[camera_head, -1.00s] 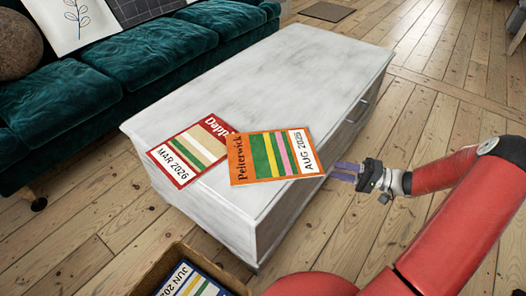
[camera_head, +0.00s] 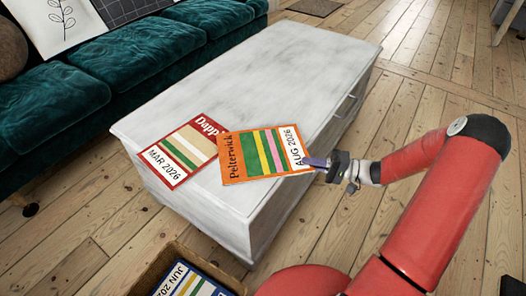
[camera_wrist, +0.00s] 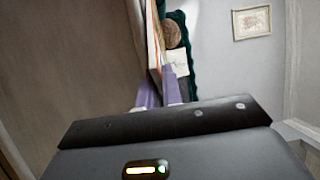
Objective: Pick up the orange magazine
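The orange magazine (camera_head: 233,170), marked Pelterwick and AUG 2026, lies on the white table with its right end reaching over the table's edge. It overlaps a corner of the red Dapp... magazine (camera_head: 170,172), marked MAR 2026. My gripper (camera_head: 318,163) is at the right edge of the orange magazine, coming from the right. In the wrist view the purple fingers (camera_wrist: 158,92) stand apart, and the orange magazine (camera_wrist: 155,40) shows edge-on as a thin strip between or just beyond them. Whether they touch it is hard to tell.
The white table (camera_head: 275,75) has a large clear top behind the magazines. A green sofa (camera_head: 140,55) stands along its left side. A box (camera_head: 150,272) holding a JUN magazine (camera_head: 188,284) is at the front on the floor.

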